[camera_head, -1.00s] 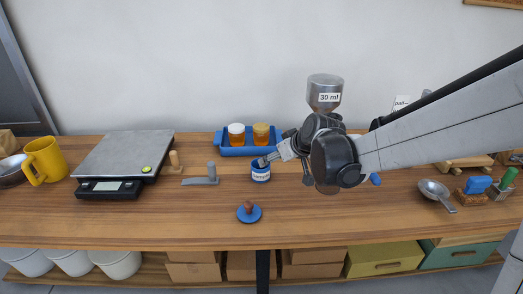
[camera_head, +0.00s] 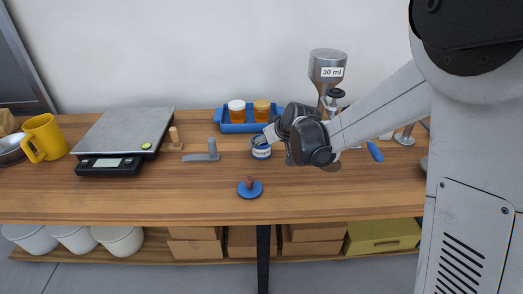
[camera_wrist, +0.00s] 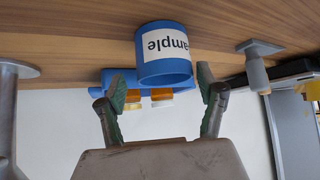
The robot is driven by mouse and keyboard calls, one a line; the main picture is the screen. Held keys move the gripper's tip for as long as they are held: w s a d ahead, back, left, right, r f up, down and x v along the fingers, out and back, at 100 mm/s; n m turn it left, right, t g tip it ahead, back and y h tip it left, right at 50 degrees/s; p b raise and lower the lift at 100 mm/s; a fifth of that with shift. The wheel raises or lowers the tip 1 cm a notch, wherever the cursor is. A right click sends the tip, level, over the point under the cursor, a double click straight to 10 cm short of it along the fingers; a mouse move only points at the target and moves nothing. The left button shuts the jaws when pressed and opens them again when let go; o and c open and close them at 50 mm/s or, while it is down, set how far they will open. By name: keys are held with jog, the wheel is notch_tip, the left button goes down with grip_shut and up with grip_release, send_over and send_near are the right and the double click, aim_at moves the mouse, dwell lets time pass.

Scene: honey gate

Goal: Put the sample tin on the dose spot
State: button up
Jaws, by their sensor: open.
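The sample tin (camera_head: 262,153) is a small blue cylinder with a white label. It stands on the bench in front of the blue tray, left of the dispenser. In the wrist view the tin (camera_wrist: 164,68) appears upside down, its label partly reading "ample". My gripper (camera_wrist: 161,88) is open, with one finger to each side of the tin's near end in that view; I see gaps and no contact. In the head view my gripper (camera_head: 265,138) is right at the tin and partly covers it. The dispenser (camera_head: 327,68) is marked "30 ml"; my arm hides its lower part. I cannot make out the dose spot.
A blue tray (camera_head: 232,128) with two jars stands behind the tin. A grey-handled tool (camera_head: 203,156) and a scale (camera_head: 120,137) lie to the left. A blue disc with a brown knob (camera_head: 250,188) lies in front. The front bench is otherwise mostly clear.

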jog(key=x, duration=0.2)
jog(key=b+x, duration=0.1)
jog(key=x, duration=0.1)
jog(key=shift+a+f, duration=0.35)
jog(key=shift+f, duration=0.05)
jog(key=c, duration=1.4)
jog(key=shift+r, duration=0.1)
